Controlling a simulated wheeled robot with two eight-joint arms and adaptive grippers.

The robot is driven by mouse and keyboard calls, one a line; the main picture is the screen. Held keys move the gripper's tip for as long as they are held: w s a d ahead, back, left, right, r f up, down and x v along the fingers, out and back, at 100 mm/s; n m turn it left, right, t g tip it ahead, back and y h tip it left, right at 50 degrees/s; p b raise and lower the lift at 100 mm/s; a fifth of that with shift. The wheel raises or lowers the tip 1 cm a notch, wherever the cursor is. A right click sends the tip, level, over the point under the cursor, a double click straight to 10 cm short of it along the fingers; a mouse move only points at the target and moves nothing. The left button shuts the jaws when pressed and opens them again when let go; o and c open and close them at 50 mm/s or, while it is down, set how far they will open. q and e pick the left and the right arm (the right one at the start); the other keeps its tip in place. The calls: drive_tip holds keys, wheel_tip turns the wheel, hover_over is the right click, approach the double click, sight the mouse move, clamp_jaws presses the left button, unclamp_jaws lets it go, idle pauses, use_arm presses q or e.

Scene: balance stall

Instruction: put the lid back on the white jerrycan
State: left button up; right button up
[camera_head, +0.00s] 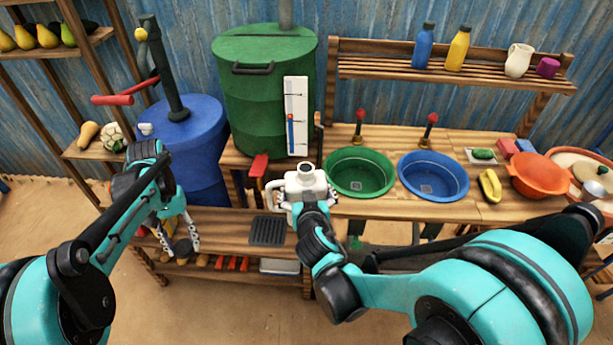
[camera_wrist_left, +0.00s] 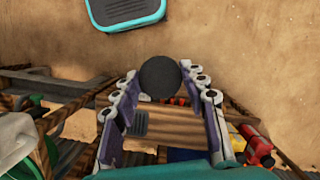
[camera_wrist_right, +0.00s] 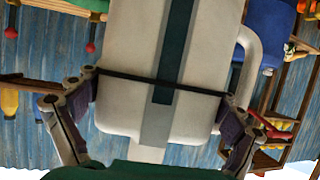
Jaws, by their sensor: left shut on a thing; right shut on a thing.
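The white jerrycan (camera_head: 296,184) stands upright in the head view at the front of the bench, its round neck uncovered on top. My right gripper (camera_head: 306,202) is shut on it from the front. In the right wrist view the jerrycan (camera_wrist_right: 120,60) fills the space between the fingers of the right gripper (camera_wrist_right: 160,98), its handle to the right. My left gripper (camera_head: 180,240) is shut and hangs left of the jerrycan, apart from it. In the left wrist view a dark round lid (camera_wrist_left: 160,77) sits between the fingertips of the left gripper (camera_wrist_left: 160,88).
A green barrel (camera_head: 262,100) stands behind the jerrycan, with a blue drum (camera_head: 197,140) and its pump to the left. Green (camera_head: 333,190) and blue (camera_head: 404,180) basins are to the right. A dark grate (camera_head: 267,231) lies left of my right wrist. Open air lies between the grippers.

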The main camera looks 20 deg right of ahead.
drive_tip(key=shift+w+a+f+n+g+y, duration=0.1)
drive_tip(key=shift+w+a+f+n+y, duration=0.1)
drive_tip(key=shift+a+f+n+y, duration=0.75)
drive_tip(key=shift+w+a+f+n+g+y, duration=0.15)
drive_tip(key=shift+a+f+n+y, duration=0.25)
drive_tip(key=shift+a+n+y, duration=0.6)
drive_tip(key=shift+w+a+f+n+g+y, duration=0.1)
drive_tip(key=shift+w+a+f+n+y, duration=0.1)
drive_tip(key=shift+a+f+n+y, duration=0.8)
drive_tip(key=w+a+f+n+g+y, duration=0.1)
drive_tip(key=a+f+n+g+y, duration=0.2)
drive_tip(key=a+n+y, duration=0.2)
drive_tip(key=a+y, duration=0.1)
drive_tip(key=a, duration=0.2)
drive_tip(key=shift+a+f, duration=0.25)
drive_tip(key=shift+a, duration=0.05)
use_arm(q)
drive_tip(key=w+d+r+n+t+h, duration=0.1)
drive_tip(key=w+d+r+n, duration=0.2)
drive_tip(key=d+r+n, duration=0.3)
drive_tip(key=w+d+r+n+t+h, duration=0.1)
drive_tip(key=w+d+r+n, duration=0.3)
drive_tip(key=d, duration=0.9)
wheel_tip(320, 180, up, 3)
drive_tip(key=n+h, duration=0.1)
drive_tip(key=n, duration=0.2)
drive_tip(key=shift+w+n, duration=0.15)
drive_tip(key=shift+n, duration=0.25)
drive_tip(key=shift+f, duration=1.95)
